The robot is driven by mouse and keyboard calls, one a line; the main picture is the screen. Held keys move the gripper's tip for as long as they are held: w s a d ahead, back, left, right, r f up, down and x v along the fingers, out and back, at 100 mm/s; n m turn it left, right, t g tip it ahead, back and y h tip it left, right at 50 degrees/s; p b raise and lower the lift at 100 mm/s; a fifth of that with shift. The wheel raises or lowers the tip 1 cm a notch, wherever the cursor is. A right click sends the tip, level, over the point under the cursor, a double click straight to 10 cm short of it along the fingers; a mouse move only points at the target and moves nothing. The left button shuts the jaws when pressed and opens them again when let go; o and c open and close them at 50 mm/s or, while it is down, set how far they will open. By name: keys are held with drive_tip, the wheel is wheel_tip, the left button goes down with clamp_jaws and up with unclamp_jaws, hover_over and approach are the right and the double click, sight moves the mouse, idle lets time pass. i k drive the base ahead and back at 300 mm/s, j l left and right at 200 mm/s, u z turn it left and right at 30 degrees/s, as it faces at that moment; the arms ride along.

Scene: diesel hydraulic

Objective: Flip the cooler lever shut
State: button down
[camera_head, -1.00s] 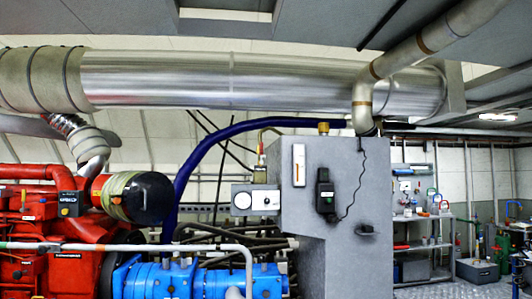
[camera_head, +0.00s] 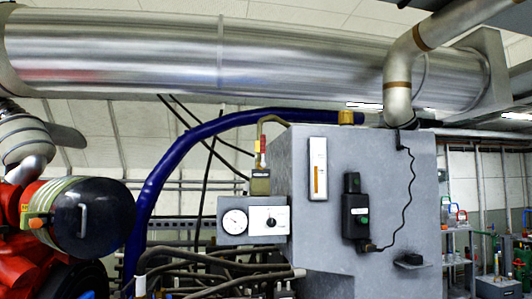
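A small upright lever with a red tip (camera_head: 257,146) stands on a brass-coloured block fitting (camera_head: 260,181). The fitting is at the upper left edge of the grey tank-like cabinet (camera_head: 352,270). I cannot tell for sure whether this is the cooler lever, nor whether its position is open or shut. A white-faced dial gauge (camera_head: 234,222) and a white box with a black knob (camera_head: 269,221) sit just below it. My gripper is not in view.
A thick blue hose (camera_head: 168,168) arches to the cabinet top. A black device with a cable (camera_head: 355,213) and an upright indicator (camera_head: 318,170) are on the cabinet front. A red engine with a black cylinder (camera_head: 92,215) is at left. A large metal pipe (camera_head: 220,55) crosses overhead.

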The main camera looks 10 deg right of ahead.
sight(263, 137)
drive_tip(key=i, duration=1.1)
